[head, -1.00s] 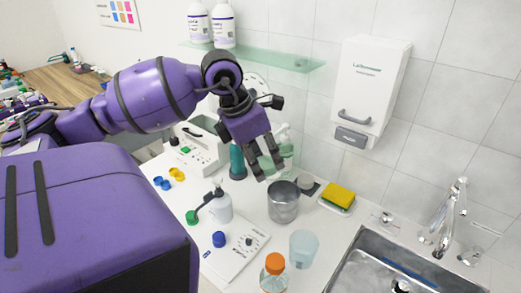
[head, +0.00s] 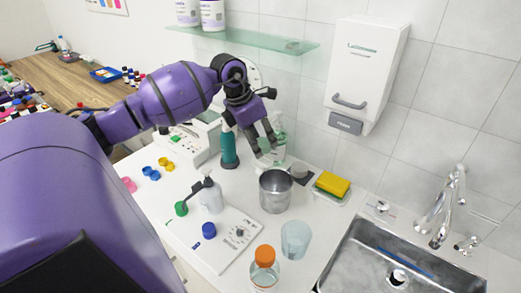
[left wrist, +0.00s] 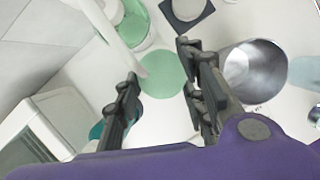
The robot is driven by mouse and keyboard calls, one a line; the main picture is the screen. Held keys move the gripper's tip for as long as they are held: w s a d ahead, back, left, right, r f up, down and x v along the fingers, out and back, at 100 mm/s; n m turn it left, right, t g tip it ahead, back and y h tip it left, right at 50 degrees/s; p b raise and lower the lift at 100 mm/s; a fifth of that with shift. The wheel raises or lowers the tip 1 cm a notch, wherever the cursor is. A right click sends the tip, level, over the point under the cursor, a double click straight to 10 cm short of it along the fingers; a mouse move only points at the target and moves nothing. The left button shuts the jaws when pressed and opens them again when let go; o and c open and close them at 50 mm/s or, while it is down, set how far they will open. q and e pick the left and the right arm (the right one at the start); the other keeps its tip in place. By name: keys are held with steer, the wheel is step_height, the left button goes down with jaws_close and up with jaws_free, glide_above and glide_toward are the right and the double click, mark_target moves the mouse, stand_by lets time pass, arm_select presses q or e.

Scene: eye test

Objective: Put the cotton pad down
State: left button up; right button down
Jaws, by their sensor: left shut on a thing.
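My left gripper (head: 266,150) points down over the back of the white counter (head: 250,205), behind the metal beaker (head: 275,192). In the left wrist view (left wrist: 158,88) its two fingers stand either side of a flat, round, pale green cotton pad (left wrist: 166,74) and are shut on its edges. The pad lies across the gap between the fingertips, and white counter shows around it. In the head view the pad is hard to tell from the green bottle (head: 279,137) behind it. How high the pad is above the counter is not clear. My right gripper is not in view.
A teal bottle (head: 228,148) stands left of the gripper. A grey disc on a dark square (head: 301,174) and a yellow sponge (head: 332,184) are to the right. A glass shelf (head: 255,43) hangs above. The sink (head: 400,262) is at front right.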

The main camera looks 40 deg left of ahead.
mark_target(260, 161)
arm_select(q)
steer(key=shift+w+f, duration=0.15)
steer(key=shift+f, duration=0.05)
steer(key=f, duration=0.3)
steer(key=shift+w+a+f, duration=0.25)
steer(key=shift+f, duration=0.1)
steer(key=shift+s+f, duration=0.1)
steer(key=shift+f, duration=0.25)
steer(key=o, duration=0.6)
steer(key=shift+f, duration=0.1)
steer(key=o, duration=0.4)
steer(key=shift+o, duration=0.2)
steer(key=shift+r, duration=0.35)
steer(key=v, duration=1.2)
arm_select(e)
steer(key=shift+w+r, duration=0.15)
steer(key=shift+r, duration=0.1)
arm_select(q)
steer(key=shift+r, duration=0.1)
